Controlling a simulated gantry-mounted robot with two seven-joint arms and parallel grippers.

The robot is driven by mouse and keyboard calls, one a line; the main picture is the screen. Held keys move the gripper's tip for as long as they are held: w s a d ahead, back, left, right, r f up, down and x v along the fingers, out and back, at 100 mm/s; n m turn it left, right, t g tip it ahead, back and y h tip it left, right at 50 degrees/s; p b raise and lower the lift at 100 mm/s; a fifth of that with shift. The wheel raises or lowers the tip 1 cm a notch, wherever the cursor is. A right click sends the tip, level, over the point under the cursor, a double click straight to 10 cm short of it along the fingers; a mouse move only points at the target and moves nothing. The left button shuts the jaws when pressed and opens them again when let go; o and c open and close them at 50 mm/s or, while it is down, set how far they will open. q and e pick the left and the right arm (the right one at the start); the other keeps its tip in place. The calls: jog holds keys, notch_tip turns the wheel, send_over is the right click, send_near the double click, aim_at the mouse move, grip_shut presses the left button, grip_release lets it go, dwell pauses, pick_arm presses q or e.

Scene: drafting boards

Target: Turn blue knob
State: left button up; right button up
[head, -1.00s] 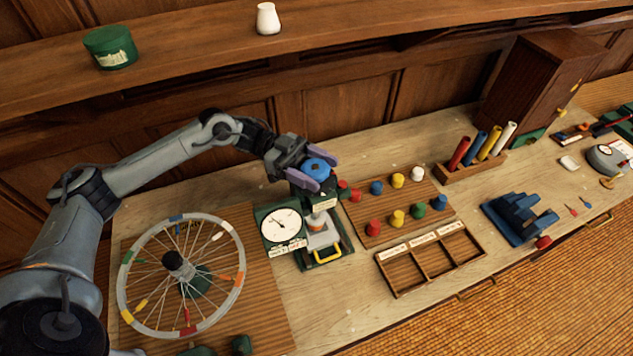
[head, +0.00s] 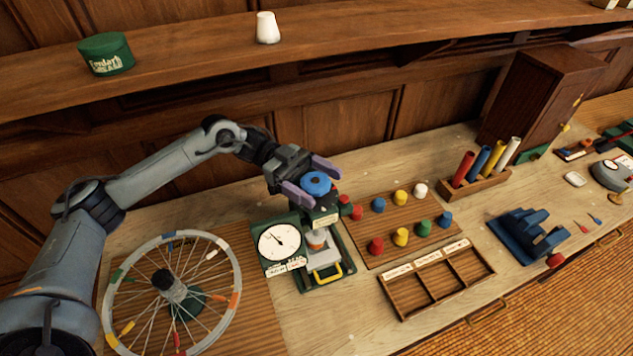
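The blue knob (head: 316,184) is a round dial on top of a small green press-like device with a white gauge (head: 279,242) at its left. My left gripper (head: 312,180) reaches in from the left, with its two purple fingers on opposite sides of the knob, one at the lower left and one at the upper right. The fingers are apart with the knob between them; I cannot tell whether both touch it. My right gripper is not in view.
A pegboard (head: 377,225) with several coloured knobs stands just right of the device. A wooden compartment tray (head: 397,299) lies in front of it. A spoked wheel (head: 236,283) is at the left. The wooden shelf (head: 190,50) runs above the bench.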

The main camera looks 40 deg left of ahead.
aim_at(304, 176)
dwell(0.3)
pick_arm(q)
jog(key=a+b, duration=0.1)
jog(key=a, duration=0.2)
jog(key=a+b, duration=0.1)
jog(key=a, duration=0.2)
jog(key=shift+s, duration=0.2)
jog(key=shift+s+a+b, duration=0.15)
jog(key=shift+a+b, duration=0.3)
jog(key=shift+a, duration=0.75)
jog(key=shift+s+a+b, duration=0.1)
jog(key=shift+a+b, duration=0.35)
jog(key=shift+a, duration=0.7)
